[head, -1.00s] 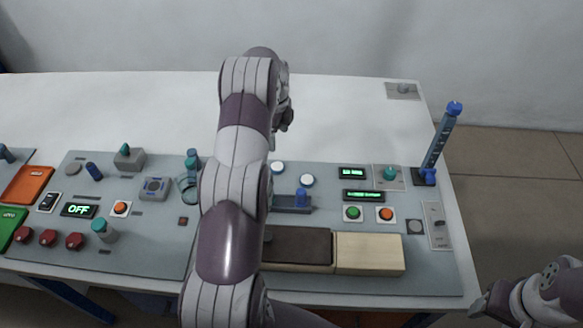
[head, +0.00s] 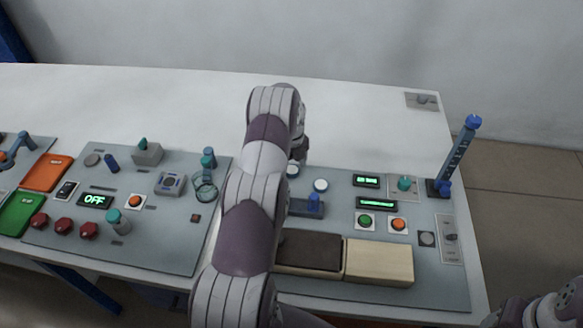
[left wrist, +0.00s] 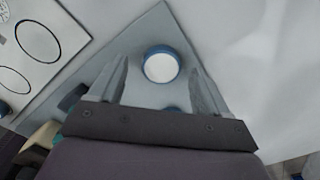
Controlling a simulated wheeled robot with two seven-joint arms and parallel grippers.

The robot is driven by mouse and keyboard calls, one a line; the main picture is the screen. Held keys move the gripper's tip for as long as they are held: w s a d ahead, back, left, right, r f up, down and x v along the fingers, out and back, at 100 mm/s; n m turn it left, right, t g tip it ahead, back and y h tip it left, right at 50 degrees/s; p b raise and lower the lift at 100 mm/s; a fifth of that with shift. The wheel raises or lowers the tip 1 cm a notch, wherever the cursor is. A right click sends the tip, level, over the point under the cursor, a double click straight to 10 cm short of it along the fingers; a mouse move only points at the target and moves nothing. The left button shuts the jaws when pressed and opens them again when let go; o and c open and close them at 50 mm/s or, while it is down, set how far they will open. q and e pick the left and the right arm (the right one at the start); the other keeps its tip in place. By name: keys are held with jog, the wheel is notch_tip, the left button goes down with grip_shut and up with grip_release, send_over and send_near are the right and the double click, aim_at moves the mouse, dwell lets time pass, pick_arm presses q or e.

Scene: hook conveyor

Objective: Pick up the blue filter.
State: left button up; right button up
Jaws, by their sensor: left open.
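Two round white-topped pieces with blue sides are what I see that could be the blue filter; the head view does not settle it. In the left wrist view one piece (left wrist: 161,66) shows between the fingers of my left gripper (left wrist: 158,72), with the fingers apart and nothing held. A second blue rim (left wrist: 172,109) is partly hidden by the gripper body. In the head view the two white discs (head: 320,185) lie on the grey panel beside my left arm. My left gripper (head: 303,148) is mostly hidden behind that arm.
A blue upright lever (head: 458,155) rises at the panel's right edge. A small blue knob (head: 314,201) stands just in front of the discs. A wooden block (head: 379,262) and dark-topped box lie nearer.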

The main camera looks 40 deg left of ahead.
pick_arm(q)
jog(key=shift+w+f, duration=0.1)
jog(key=shift+f, duration=0.45)
jog(key=c, duration=1.1)
